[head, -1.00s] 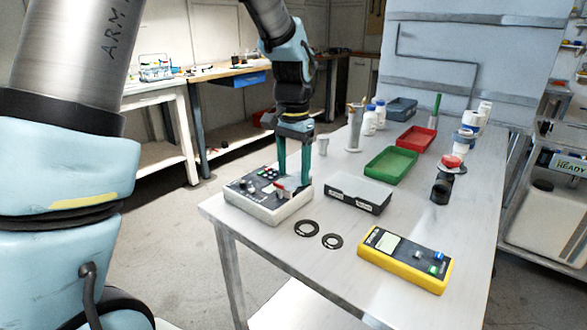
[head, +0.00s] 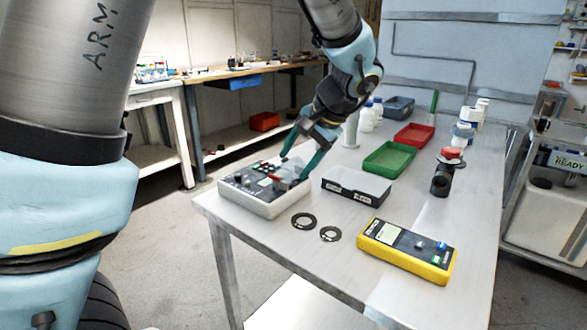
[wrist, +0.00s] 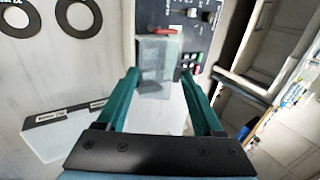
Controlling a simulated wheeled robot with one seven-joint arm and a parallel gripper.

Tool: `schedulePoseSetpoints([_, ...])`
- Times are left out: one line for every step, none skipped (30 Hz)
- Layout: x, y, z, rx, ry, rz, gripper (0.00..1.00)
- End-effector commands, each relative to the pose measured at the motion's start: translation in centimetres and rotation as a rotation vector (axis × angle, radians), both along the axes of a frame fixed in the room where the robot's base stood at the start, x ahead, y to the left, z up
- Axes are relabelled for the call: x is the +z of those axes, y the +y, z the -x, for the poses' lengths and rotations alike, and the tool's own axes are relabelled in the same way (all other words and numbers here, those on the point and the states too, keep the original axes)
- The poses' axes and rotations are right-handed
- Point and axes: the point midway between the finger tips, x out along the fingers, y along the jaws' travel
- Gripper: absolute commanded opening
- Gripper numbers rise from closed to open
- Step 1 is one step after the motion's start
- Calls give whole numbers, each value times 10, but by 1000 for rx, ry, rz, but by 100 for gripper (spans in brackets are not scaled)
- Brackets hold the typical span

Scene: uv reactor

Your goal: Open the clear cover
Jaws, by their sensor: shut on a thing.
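The control box (head: 250,198) is white with a dark top panel and sits at the table's near left corner. The clear cover (wrist: 159,66) shows in the wrist view as a pale see-through plate with a red part (wrist: 157,31) beside its far edge. My gripper (head: 294,167) is over the box's right back part, tilted, with its teal fingers slanting down to the left. In the wrist view my gripper (wrist: 159,75) has its fingers on both sides of the cover, shut on it. The fingers partly hide the cover in the head view, and its exact angle is hard to tell.
Two dark rings (head: 317,227) and a yellow meter (head: 407,250) lie in front. Green (head: 390,159) and red (head: 414,136) trays and bottles stand farther back. Bare table lies between them.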

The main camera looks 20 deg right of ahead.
Motion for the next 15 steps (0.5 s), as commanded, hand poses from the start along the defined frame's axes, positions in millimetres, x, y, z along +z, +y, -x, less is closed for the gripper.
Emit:
schedulePoseSetpoints([-6, -3, 3, -8, -41, -21, 13])
schedulePoseSetpoints([-6, -4, 5, -8, -67, -35, 13])
schedulePoseSetpoints([-6, -5, 6, -8, -99, -54, 13])
schedulePoseSetpoints([-6, -5, 7, -8, -125, -68, 13])
schedulePoseSetpoints([-6, -6, 8, -8, -149, -81, 13])
schedulePoseSetpoints([-6, -7, 9, -7, -183, -99, 13])
schedulePoseSetpoints([-6, -7, 10, -5, -208, -114, 13])
schedulePoseSetpoints([-6, -8, 11, -7, -233, -127, 13])
schedulePoseSetpoints([-7, -8, 12, -6, -266, -145, 13])
schedulePoseSetpoints([-7, -9, 14, -5, -292, -159, 13])
schedulePoseSetpoints([-7, -9, 14, -5, -316, -174, 13])
schedulePoseSetpoints([-7, -10, 16, -5, -350, -192, 13])
schedulePoseSetpoints([-8, -11, 17, -5, -374, -206, 13])
schedulePoseSetpoints([-8, -11, 18, -4, -400, -219, 13])
schedulePoseSetpoints([-8, -12, 19, -4, -433, -238, 13])
